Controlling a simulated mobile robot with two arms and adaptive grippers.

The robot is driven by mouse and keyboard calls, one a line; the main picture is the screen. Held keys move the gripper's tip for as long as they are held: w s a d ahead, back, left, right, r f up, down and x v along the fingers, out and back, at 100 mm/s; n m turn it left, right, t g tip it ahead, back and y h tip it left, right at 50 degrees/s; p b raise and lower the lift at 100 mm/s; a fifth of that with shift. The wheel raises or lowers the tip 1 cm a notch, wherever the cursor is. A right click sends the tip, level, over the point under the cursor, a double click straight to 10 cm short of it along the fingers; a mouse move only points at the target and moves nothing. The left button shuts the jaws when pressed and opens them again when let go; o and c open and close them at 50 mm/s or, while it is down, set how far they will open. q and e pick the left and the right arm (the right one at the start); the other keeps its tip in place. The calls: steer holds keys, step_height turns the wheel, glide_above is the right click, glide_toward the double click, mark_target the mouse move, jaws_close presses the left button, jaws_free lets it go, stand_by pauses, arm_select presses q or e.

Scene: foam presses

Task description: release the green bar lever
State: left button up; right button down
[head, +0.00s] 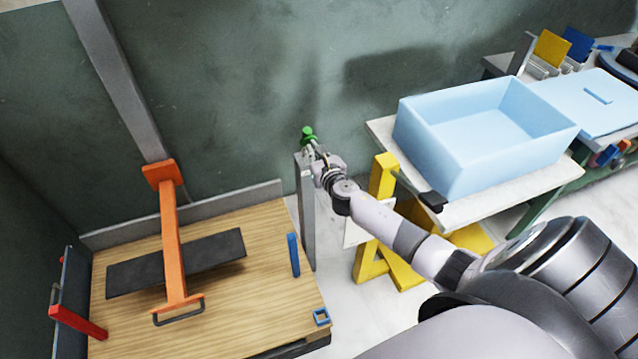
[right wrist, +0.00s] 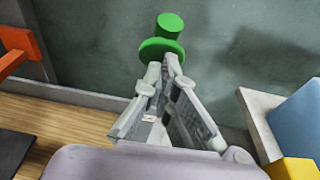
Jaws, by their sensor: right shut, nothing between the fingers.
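The green bar lever (head: 308,132) shows as a short green knob with a wider disc, near the top of a grey post (head: 306,215) in the head view. In the right wrist view the green lever (right wrist: 163,42) is just beyond my fingertips. My right gripper (head: 311,150) is shut and empty, its tips close below the green disc. In the right wrist view the right gripper's (right wrist: 164,70) fingers meet at their tips; whether they touch the disc I cannot tell. My left gripper is not in view.
A wooden-topped press table (head: 215,292) with an orange arm (head: 171,240) and a dark plate (head: 128,278) stands at left. A light blue bin (head: 455,160) sits on a white table at right, near a yellow stand (head: 382,178). The green-grey wall is close behind the lever.

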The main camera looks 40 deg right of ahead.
mark_target(310, 137)
steer(key=shift+w+d+r+p, duration=0.25)
steer(key=shift+w+r, duration=0.35)
steer(key=shift+w, duration=0.35)
steer(key=shift+w+d+r+p, duration=0.2)
steer(key=shift+w+r, duration=0.4)
steer(key=shift+w, duration=0.3)
